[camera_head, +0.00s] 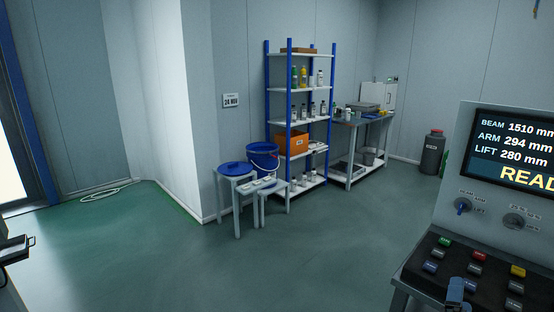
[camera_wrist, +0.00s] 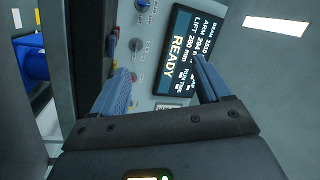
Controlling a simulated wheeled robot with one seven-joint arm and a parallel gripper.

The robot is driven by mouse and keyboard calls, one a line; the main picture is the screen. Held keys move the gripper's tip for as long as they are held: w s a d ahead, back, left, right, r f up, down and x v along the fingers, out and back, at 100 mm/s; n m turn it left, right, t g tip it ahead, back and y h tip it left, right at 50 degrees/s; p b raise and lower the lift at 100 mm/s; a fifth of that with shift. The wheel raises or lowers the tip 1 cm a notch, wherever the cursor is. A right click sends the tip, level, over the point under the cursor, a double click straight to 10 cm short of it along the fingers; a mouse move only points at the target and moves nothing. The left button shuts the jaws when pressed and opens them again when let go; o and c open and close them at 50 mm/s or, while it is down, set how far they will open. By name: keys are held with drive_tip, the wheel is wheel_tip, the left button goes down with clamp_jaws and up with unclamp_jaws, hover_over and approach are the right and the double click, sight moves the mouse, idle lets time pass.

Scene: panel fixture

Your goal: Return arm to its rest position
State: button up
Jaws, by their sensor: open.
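My gripper (camera_wrist: 161,66) shows in the wrist view with its two blue fingers apart and nothing between them. Beyond the fingers is the control panel (camera_wrist: 145,60), seen turned on its side, with a screen (camera_wrist: 183,50) reading READY. In the head view the panel (camera_head: 455,165) stands at the right, its screen (camera_head: 520,150) cut by the picture edge. A blue piece that looks like one of my fingers (camera_head: 456,291) shows in front of the lower button deck (camera_head: 480,272). Most of my arm is out of view. I cannot tell whether the fingers touch the panel.
A blue-posted shelf (camera_head: 289,100) with bottles and an orange box (camera_head: 291,143) stands at the back. Stools (camera_head: 238,190) with a blue bucket (camera_head: 262,160), a workbench (camera_head: 362,122) and a dark cylinder (camera_head: 432,155) are nearby. The green floor (camera_head: 290,265) in the middle is clear.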

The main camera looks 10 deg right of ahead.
drive_tip(key=s+a+n+t+y, duration=0.1)
drive_tip(key=s+a+n+y, duration=0.3)
drive_tip(key=s, duration=0.4)
drive_tip(key=s+a+n+t+y, duration=0.1)
drive_tip(key=s+a+n+y, duration=0.1)
drive_tip(key=s+a+n, duration=0.5)
drive_tip(key=s+a+n+t+y, duration=0.1)
drive_tip(key=s+n+y, duration=0.3)
drive_tip(key=s, duration=0.6)
drive_tip(key=s+a+r+n+g+y, duration=0.1)
drive_tip(key=s+a+r+n, duration=0.2)
drive_tip(key=s, duration=0.6)
drive_tip(key=s+a+r+n+g+y, duration=0.2)
drive_tip(key=s+a+r+n, duration=0.1)
drive_tip(key=s+a+r, duration=0.4)
drive_tip(key=s+a, duration=0.2)
drive_tip(key=shift+a+r, duration=0.2)
drive_tip(key=shift+a, duration=0.15)
